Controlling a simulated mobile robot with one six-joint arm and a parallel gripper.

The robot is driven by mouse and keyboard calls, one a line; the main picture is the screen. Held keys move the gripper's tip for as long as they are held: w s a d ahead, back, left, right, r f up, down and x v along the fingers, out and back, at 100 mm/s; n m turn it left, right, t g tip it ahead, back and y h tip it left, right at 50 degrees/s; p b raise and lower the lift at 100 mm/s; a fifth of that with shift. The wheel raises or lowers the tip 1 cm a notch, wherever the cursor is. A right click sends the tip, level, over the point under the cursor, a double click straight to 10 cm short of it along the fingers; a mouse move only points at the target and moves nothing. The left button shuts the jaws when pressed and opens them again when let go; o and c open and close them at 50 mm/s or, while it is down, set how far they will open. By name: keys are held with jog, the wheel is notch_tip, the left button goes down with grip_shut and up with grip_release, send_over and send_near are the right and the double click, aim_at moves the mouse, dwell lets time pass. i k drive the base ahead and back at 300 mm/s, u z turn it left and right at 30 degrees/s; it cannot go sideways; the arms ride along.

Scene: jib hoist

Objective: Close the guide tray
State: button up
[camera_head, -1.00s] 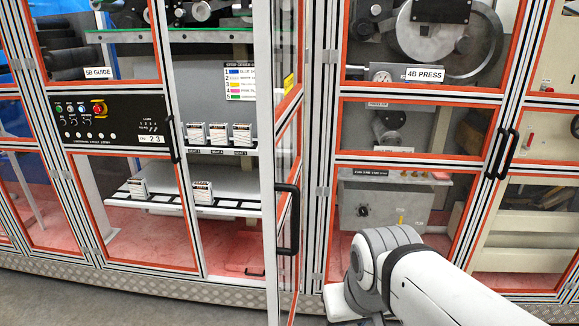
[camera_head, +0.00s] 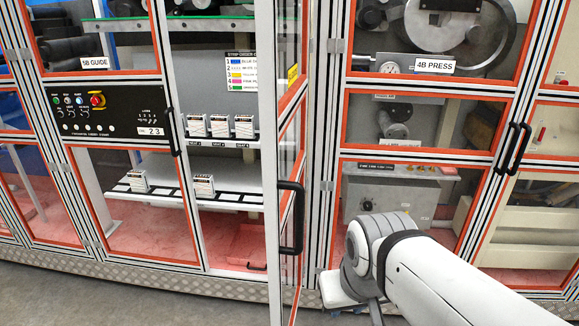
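The cabinet labelled 5B GUIDE (camera_head: 94,64) stands at the left with its framed door (camera_head: 290,230) swung open toward me. Inside, a low shelf-like tray (camera_head: 235,198) with a dark slotted front strip carries two small white boxes, one at the left (camera_head: 137,182) and one further right (camera_head: 204,187). A red surface with a small black handle (camera_head: 257,268) shows low in the bay. I cannot tell which of these is called the guide tray, or how far either is pulled out.
An upper shelf (camera_head: 225,143) holds three white boxes beside a colour-coded strip chart (camera_head: 247,72). The open door's black handle (camera_head: 291,217) juts out between my arm and the bay. The closed 4B PRESS cabinet (camera_head: 434,65) stands to the right. Grey floor (camera_head: 120,295) is clear at the lower left.

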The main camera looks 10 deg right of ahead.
aim_at(247, 247)
jog(key=k, duration=1.25)
jog(key=u, duration=0.8)
jog(key=i, duration=1.5)
jog(key=u, duration=0.5)
jog(key=i, duration=1.65)
jog(key=z, duration=1.15)
jog(key=i, duration=1)
jog(key=z, duration=0.65)
jog(key=k, duration=0.9)
